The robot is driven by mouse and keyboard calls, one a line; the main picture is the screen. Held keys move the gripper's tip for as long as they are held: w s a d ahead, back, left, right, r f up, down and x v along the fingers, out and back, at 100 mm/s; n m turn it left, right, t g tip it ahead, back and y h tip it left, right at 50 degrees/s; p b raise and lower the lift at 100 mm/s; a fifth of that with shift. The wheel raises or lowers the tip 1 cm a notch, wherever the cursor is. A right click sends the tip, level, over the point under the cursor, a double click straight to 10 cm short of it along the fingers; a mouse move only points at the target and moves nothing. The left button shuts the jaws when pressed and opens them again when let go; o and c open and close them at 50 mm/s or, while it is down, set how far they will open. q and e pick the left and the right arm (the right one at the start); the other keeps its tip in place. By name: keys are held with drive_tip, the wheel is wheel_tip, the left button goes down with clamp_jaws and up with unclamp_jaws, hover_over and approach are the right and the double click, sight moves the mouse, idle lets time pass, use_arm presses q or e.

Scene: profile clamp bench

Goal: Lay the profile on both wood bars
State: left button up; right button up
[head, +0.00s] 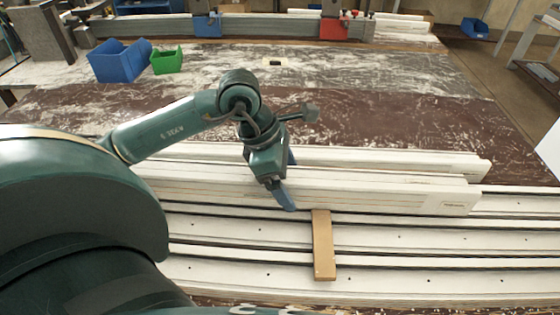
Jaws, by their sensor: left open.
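A long white profile (390,196) lies across the middle of the head view, with a small label near its right end. My left gripper (289,186) is over it, open, with one blue finger in front of its near face and the other behind it. I cannot tell whether the fingers touch it. One wood bar (323,250) lies crosswise on the white rails in front, its far end meeting the profile's lower edge. Whether the profile rests on the bar is unclear. No second wood bar shows; my arm hides the left part. My right gripper is out of view.
More white profiles (440,160) lie just behind. White slotted rails (430,240) run along the front. A blue bin (120,62), a green bin (167,61) and blue and red clamps (334,26) stand at the back. The worn brown tabletop (400,110) between is mostly clear.

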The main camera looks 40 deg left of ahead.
use_arm(q)
drive_tip(key=v, duration=1.1)
drive_tip(key=shift+s+r, duration=0.15)
drive_tip(key=shift+r, duration=0.1)
